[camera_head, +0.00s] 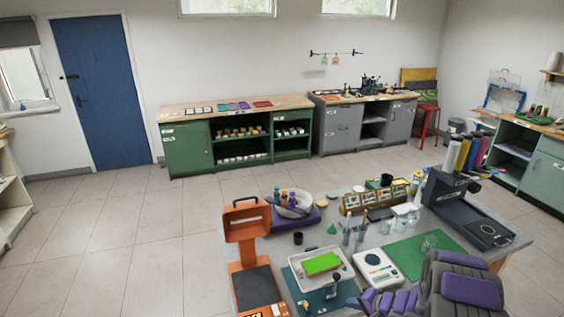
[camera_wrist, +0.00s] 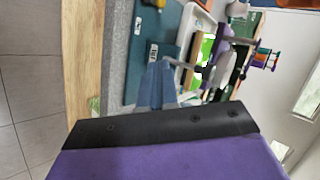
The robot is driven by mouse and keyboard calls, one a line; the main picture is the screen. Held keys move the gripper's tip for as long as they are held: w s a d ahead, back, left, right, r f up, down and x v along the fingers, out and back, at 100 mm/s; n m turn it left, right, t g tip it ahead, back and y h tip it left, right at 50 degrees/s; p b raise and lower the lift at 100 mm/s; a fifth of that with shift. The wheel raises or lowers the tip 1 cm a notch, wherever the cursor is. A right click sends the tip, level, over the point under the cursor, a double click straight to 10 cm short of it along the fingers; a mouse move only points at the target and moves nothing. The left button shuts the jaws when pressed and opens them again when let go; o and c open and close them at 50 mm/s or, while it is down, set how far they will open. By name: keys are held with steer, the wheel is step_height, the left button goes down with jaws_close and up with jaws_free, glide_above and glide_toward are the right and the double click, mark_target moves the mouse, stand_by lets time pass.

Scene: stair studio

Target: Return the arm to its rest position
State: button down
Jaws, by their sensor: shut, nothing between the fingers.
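My arm (camera_head: 465,285), grey with purple panels, reaches in at the lower right of the head view, over the near edge of the grey worktable (camera_head: 335,235). In the wrist view my gripper (camera_wrist: 157,75) shows as two blue-grey fingers close together, shut with nothing between them. A purple and black part of my own wrist fills the bottom of that view. The fingers appear above the table's near side, close to a teal mat (camera_wrist: 150,28). Their exact height above it is hard to tell.
On the worktable are an orange machine (camera_head: 250,255), a white tray with a green block (camera_head: 322,263), a white scale (camera_head: 377,268), a green mat (camera_head: 425,252) and a dark grey machine (camera_head: 465,208). Open tiled floor (camera_head: 110,240) lies left and behind. Green cabinets (camera_head: 237,140) stand along the wall.

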steer(key=d+r+n+h+b, duration=0.1)
steer(key=d+r+h+b, duration=0.1)
steer(key=d+r+h, duration=0.35)
steer(key=d+r+n+h+b, duration=0.1)
steer(key=d+r+h+b, duration=0.15)
steer(key=r, duration=0.55)
steer(key=s+a+r+g+h+b, duration=0.1)
steer(key=s+r+g+h, duration=0.2)
steer(key=s, duration=0.4)
steer(key=s+a+r+n+g+y+b, duration=0.1)
steer(key=s+a+n+g+b, duration=0.1)
steer(key=s+a, duration=0.5)
steer(key=s+a+r+n+g+y+b, duration=0.1)
steer(key=s+a, duration=0.6)
steer(key=s, duration=0.9)
steer(key=s+a+r+n+g+y+b, duration=0.1)
steer(key=s+a+n+g+y+b, duration=0.1)
steer(key=s+a, duration=0.5)
steer(key=s+n+g+b, duration=0.1)
steer(key=s+n, duration=0.1)
steer(key=s, duration=0.2)
steer(key=shift+s+a+r+y, duration=0.15)
steer(key=shift+s+a+y, duration=0.2)
steer(key=shift+s+y, duration=0.05)
